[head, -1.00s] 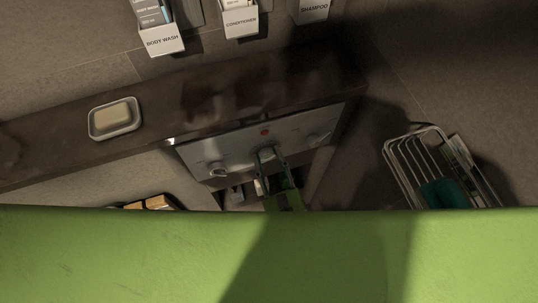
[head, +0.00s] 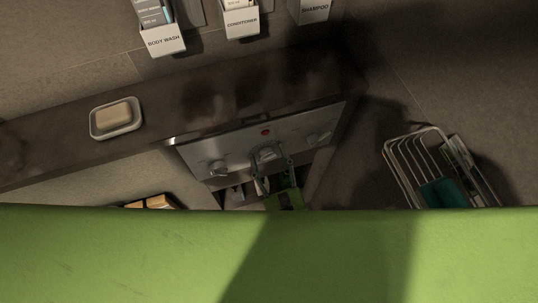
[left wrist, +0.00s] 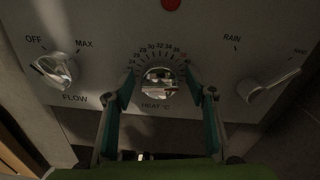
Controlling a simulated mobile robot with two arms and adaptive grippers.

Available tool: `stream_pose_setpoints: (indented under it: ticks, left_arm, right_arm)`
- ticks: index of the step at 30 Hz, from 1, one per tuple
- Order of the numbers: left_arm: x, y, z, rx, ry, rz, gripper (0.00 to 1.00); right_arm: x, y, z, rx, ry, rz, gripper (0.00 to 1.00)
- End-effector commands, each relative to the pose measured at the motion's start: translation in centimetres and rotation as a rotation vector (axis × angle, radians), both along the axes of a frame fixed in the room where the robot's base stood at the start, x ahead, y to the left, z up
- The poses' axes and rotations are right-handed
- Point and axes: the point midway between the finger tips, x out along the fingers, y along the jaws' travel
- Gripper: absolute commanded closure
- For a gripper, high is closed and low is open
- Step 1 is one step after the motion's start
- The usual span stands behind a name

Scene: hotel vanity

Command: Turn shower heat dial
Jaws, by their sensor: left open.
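The heat dial (left wrist: 160,82) is a round shiny knob at the middle of the metal shower panel (head: 240,148), with a scale of numbers around it and "HEAT °C" below. It also shows in the head view (head: 267,153). My left gripper (head: 274,170) is open in front of it. In the left wrist view its two fingers (left wrist: 159,88) stand apart, one at each side of the dial; I cannot tell whether they touch it. The dial's pointer is not clear. My right gripper is not in view.
The flow knob (left wrist: 55,69) is left of the heat dial and the rain lever (left wrist: 268,86) right of it. A red dot (head: 265,132) is above. A soap dish (head: 116,128) sits on the dark ledge. A wire basket (head: 418,172) stands at right.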

Motion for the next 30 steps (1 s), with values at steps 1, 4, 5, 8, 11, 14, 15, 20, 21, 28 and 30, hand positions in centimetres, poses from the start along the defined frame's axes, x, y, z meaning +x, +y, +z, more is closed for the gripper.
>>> stream_pose_setpoints:
  ticks: [1, 4, 5, 8, 11, 14, 15, 20, 21, 28, 30]
  left_arm:
    - [-0.2, -0.1, -0.1, 0.000, 0.002, 0.000, 0.49]
    - [-1.2, -0.4, -0.1, 0.000, 0.004, -0.002, 0.49]
    - [-1.6, -0.5, -0.1, 0.000, 0.004, -0.002, 0.49]
    - [-3.2, -1.0, -0.1, -0.001, 0.004, -0.002, 0.49]
    - [-4.8, -1.6, 0.0, -0.002, 0.003, -0.002, 0.49]
    - [-6.0, -1.9, 0.1, 0.000, 0.001, 0.001, 0.49]
    - [-6.4, -2.0, 0.1, 0.000, 0.001, 0.001, 0.49]
    - [-7.1, -2.2, 0.2, -0.001, -0.001, 0.001, 0.49]
    - [-7.1, -2.2, 0.2, -0.001, -0.001, 0.001, 0.49]
    - [-7.1, -2.2, 0.2, -0.001, -0.001, 0.001, 0.49]
    - [-7.1, -2.2, 0.2, -0.001, -0.001, 0.001, 0.49]
  right_arm:
    - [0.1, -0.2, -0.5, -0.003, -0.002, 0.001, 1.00]
    - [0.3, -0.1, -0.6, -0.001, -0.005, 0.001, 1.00]
    - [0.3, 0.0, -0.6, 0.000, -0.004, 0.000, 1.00]
    - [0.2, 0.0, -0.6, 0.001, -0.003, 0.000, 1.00]
    - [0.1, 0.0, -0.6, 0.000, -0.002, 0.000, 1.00]
    - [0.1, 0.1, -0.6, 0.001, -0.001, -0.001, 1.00]
    - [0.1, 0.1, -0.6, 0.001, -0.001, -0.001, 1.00]
    - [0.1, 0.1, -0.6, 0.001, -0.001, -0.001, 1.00]
    - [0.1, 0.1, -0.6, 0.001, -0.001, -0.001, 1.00]
    - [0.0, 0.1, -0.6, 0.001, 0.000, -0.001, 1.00]
    - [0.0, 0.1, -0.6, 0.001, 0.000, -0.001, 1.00]
